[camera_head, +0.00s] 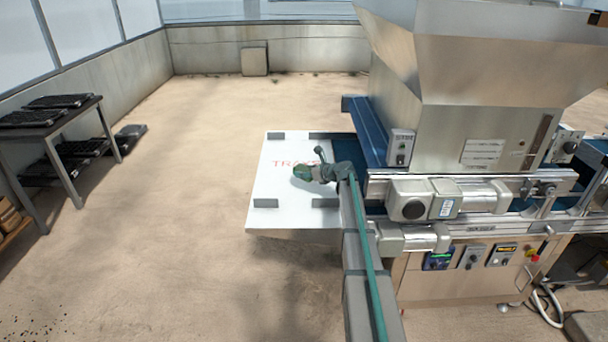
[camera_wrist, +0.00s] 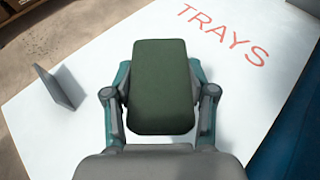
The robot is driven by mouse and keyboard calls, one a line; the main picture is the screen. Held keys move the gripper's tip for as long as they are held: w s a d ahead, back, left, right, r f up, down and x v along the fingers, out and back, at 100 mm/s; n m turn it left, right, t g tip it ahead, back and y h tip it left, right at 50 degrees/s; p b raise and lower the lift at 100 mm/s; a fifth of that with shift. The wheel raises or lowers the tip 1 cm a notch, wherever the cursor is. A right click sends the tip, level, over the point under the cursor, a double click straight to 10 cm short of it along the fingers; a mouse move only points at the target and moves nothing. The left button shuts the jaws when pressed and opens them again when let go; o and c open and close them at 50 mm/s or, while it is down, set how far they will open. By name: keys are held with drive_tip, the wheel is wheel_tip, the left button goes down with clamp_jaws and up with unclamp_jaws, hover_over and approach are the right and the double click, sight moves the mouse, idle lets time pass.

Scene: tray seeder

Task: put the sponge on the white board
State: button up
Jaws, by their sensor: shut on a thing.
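The white board (camera_head: 270,190) has red lettering reading TRAYS and low grey blocks near its corners. It also fills much of the wrist view (camera_wrist: 60,125). The sponge is a dark green block (camera_wrist: 160,85), held between the two fingers of my gripper (camera_wrist: 161,95). In the head view my gripper (camera_head: 303,172) is over the board, near the lettering, and the green sponge (camera_head: 301,172) shows only as a small patch there. I cannot tell whether the sponge touches the board or is held above it.
The tray seeder (camera_head: 485,120) with its steel hopper stands to the right of the board. A blue conveyor surface (camera_head: 345,150) adjoins the board's right edge. A grey block (camera_wrist: 58,87) stands up near the board's left edge. A table with black trays (camera_head: 50,110) is far left.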

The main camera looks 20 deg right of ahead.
sight(305, 191)
drive_tip(key=shift+w+d, duration=0.1)
drive_tip(key=shift+d, duration=0.05)
drive_tip(key=shift+f+b, duration=0.4)
drive_tip(key=shift+f, duration=0.05)
drive_tip(key=shift+f+b, duration=2.05)
drive_tip(key=shift+f, duration=0.85)
drive_tip(key=shift+f, duration=0.4)
